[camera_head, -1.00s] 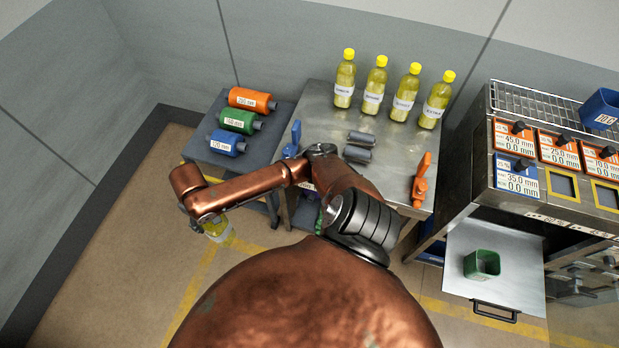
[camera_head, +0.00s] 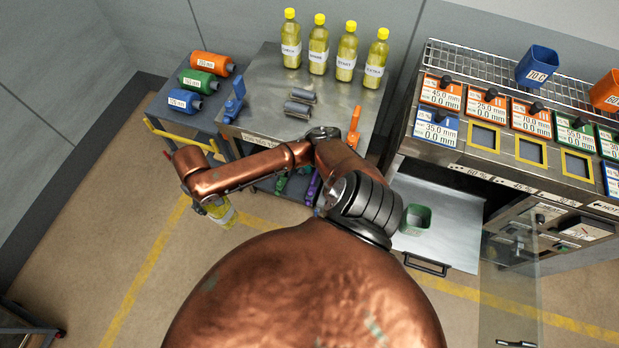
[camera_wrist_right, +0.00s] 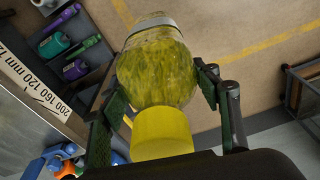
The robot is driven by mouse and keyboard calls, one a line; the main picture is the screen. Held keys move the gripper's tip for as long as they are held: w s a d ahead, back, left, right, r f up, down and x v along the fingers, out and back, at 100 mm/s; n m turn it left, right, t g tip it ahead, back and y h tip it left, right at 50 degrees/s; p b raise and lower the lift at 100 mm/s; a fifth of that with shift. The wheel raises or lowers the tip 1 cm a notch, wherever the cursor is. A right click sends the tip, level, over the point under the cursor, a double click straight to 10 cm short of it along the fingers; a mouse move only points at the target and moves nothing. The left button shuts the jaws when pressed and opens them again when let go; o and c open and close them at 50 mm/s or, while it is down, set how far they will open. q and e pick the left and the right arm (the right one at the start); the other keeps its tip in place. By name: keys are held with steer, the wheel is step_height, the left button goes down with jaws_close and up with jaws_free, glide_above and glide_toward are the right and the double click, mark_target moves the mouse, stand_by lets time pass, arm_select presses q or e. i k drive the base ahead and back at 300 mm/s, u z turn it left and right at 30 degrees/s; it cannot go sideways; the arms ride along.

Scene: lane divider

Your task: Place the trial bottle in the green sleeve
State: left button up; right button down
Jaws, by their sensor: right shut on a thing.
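The trial bottle (camera_head: 223,213) with yellow liquid is in my right gripper (camera_head: 204,205), out over the floor at the left of the head view. In the right wrist view the bottle (camera_wrist_right: 156,72) sits between the two fingers of the right gripper (camera_wrist_right: 155,95), its yellow cap (camera_wrist_right: 162,131) toward the camera. In the head view the arm hides part of the bottle, and its cap is not clear. The green sleeve (camera_head: 416,219), an open square cup, stands on a grey shelf right of my arm, well apart from the bottle. My left gripper is not in view.
A steel table (camera_head: 262,75) holds several yellow bottles (camera_head: 318,50), grey cylinders and blue and orange clamps. A side table (camera_head: 170,117) bears coloured cylinders. A cabinet (camera_head: 505,145) with labelled cards and a blue cup (camera_head: 537,66) stands right. Open floor lies at the left.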

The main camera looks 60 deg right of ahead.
mark_target(411, 224)
steer(key=k, duration=0.9)
steer(key=z, duration=1.6)
